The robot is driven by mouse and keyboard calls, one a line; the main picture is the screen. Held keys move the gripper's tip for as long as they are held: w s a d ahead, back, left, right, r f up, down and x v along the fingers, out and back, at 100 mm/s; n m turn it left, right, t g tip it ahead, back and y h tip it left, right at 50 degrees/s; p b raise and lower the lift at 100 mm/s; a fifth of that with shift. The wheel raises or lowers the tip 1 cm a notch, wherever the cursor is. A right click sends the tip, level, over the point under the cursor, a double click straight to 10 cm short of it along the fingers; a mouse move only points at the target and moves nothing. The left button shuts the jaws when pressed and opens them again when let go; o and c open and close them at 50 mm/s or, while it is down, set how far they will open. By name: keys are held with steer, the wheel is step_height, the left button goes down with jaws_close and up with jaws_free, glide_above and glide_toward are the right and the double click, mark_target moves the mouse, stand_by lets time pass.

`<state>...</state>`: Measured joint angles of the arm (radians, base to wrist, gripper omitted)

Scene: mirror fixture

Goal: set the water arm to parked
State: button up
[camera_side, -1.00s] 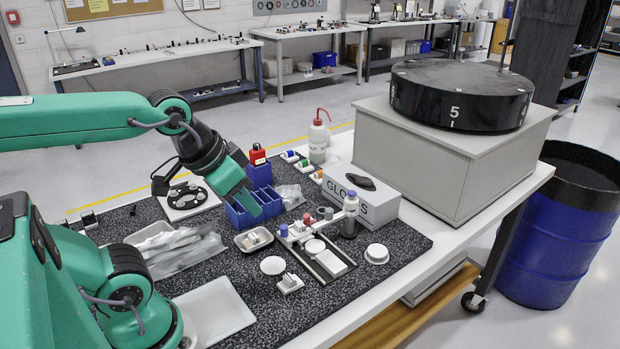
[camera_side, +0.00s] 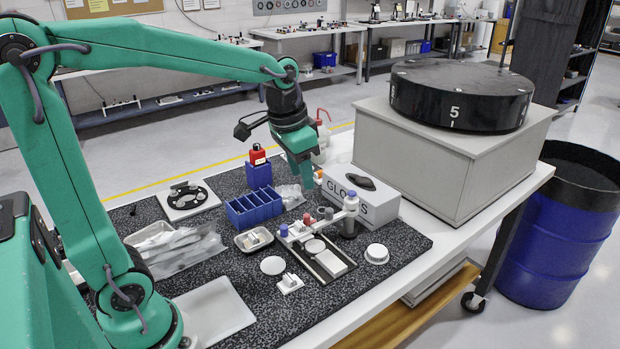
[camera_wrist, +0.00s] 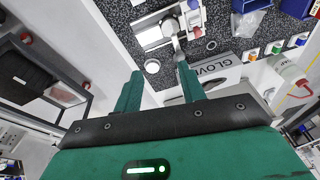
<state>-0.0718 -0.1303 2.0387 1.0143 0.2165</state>
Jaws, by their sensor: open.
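The fixture (camera_side: 318,258) is a narrow pale frame with round and square white plates, on the dark speckled mat. Small blue and red knobs stand at its back end. My gripper (camera_side: 308,184) is above and behind the fixture, near the glove box, apart from both. In the wrist view, my gripper (camera_wrist: 160,82) is open with nothing between its fingers, and the fixture (camera_wrist: 155,36) shows beyond the fingertips.
A glove box (camera_side: 362,195) stands right behind the fixture. A blue divided bin (camera_side: 254,207), a red-capped wash bottle (camera_side: 320,143) and a small metal tray (camera_side: 253,240) are near. A round white lid (camera_side: 377,253) lies to the right.

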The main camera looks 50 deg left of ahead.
steer(key=m+g, duration=0.1)
steer(key=g, duration=0.1)
glide_above(329, 209)
steer(key=f, duration=0.7)
steer(key=shift+s+d+f, duration=0.1)
steer(key=shift+s+f, duration=0.1)
steer(key=shift+s, duration=0.05)
steer(key=shift+w+f, duration=0.3)
steer(key=shift+f, duration=0.05)
steer(key=shift+f, duration=0.1)
steer(key=shift+f, duration=3.8)
steer(key=shift+c, duration=0.4)
jaws_close()
